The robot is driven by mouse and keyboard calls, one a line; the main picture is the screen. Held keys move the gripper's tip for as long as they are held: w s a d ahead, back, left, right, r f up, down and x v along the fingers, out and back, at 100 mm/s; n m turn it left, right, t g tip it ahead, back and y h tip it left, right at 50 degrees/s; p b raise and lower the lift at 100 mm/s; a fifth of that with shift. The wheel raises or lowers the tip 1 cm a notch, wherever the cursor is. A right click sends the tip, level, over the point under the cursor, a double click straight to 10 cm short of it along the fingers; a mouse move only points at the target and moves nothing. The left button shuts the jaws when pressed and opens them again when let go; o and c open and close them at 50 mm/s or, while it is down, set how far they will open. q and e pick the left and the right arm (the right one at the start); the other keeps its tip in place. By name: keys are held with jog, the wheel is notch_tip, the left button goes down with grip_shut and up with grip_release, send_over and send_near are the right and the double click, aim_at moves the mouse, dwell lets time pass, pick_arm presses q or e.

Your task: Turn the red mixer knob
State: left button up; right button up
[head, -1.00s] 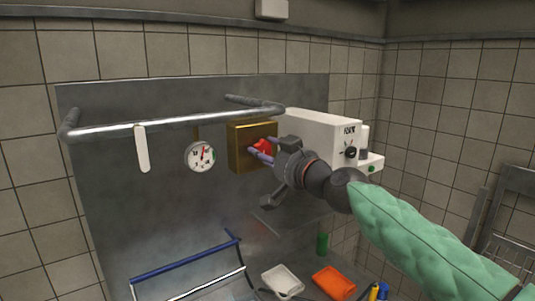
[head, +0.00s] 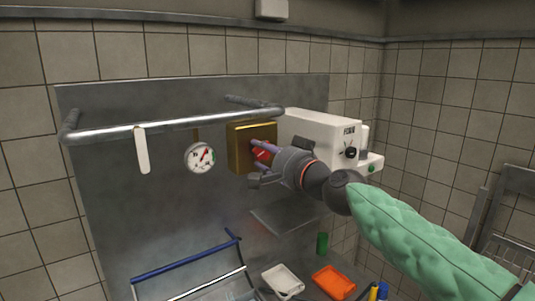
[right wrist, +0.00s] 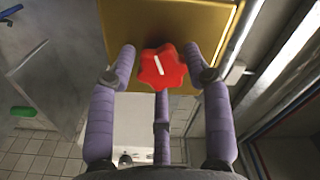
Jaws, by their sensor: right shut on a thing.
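The red mixer knob (head: 262,153) sits on the front of a brass-coloured box (head: 239,143) on the wall panel. It is partly hidden by my fingers in the head view. In the right wrist view the lobed knob (right wrist: 163,68) shows a slanted white mark. My right gripper (head: 257,155) has its purple fingers around the knob and is shut on it. In the wrist view one finger is on each side of the knob and a third is below it. My left gripper is not in view.
A round gauge (head: 200,158) hangs left of the box. A metal rail (head: 180,121) runs in front of the panel above. A white machine (head: 320,128) stands to the right. A white tray (head: 282,281) and an orange tray (head: 333,282) lie below.

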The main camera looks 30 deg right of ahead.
jog(key=shift+w+a+f, duration=0.15)
jog(key=shift+a+f, duration=0.1)
jog(key=shift+f, duration=0.2)
jog(key=o, duration=1.1)
jog(key=shift+a+r, duration=0.15)
jog(key=shift+r, duration=0.05)
jog(key=shift+d+r, duration=0.15)
jog(key=shift+d, duration=0.05)
jog(key=shift+s, duration=0.65)
jog(key=s, duration=1)
jog(key=shift+s+d, duration=0.35)
jog(key=shift+s, duration=0.05)
